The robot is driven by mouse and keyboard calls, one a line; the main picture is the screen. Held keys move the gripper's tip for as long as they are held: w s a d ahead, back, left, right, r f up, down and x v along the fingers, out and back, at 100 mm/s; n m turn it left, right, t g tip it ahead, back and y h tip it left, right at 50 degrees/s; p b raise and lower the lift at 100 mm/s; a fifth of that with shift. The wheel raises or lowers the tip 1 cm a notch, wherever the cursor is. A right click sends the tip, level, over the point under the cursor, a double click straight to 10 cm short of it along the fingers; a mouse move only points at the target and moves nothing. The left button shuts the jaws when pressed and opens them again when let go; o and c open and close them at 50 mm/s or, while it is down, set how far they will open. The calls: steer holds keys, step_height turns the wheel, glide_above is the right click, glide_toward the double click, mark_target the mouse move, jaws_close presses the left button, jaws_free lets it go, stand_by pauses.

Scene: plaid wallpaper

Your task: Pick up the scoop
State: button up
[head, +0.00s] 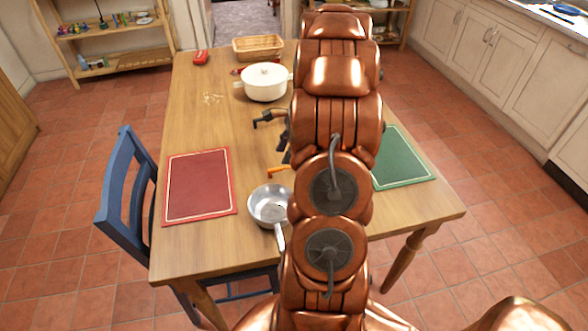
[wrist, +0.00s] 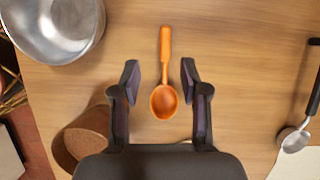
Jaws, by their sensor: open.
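The orange scoop (wrist: 163,101), spoon-shaped with a round bowl and a straight handle, lies on the wooden table. In the wrist view it sits centred between my fingers, handle pointing to the top of the picture. My gripper (wrist: 160,68) is open, one finger on each side, with visible gaps to the scoop. The height of the fingers above the table is hard to tell. In the head view only a small orange part of the scoop (head: 279,171) shows beside my arm, which hides the rest.
A metal pan (head: 268,205) is near the scoop. A metal ladle with a dark handle (wrist: 294,139) lies at right in the wrist view; a brown round container (wrist: 86,138) is at lower left. A white pot (head: 265,83), red mat (head: 199,186) and green mat (head: 402,160) are on the table.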

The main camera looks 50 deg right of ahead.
mark_target(278, 168)
steer(key=shift+d+f, duration=0.25)
steer(key=shift+d, duration=0.2)
steer(key=shift+f, duration=0.2)
steer(key=shift+a+p+x, duration=0.2)
steer(key=shift+p+x, duration=0.9)
steer(key=shift+x, duration=2.6)
steer(key=shift+w+r, duration=0.1)
steer(key=shift+w, duration=0.1)
steer(key=shift+c, duration=0.3)
jaws_close()
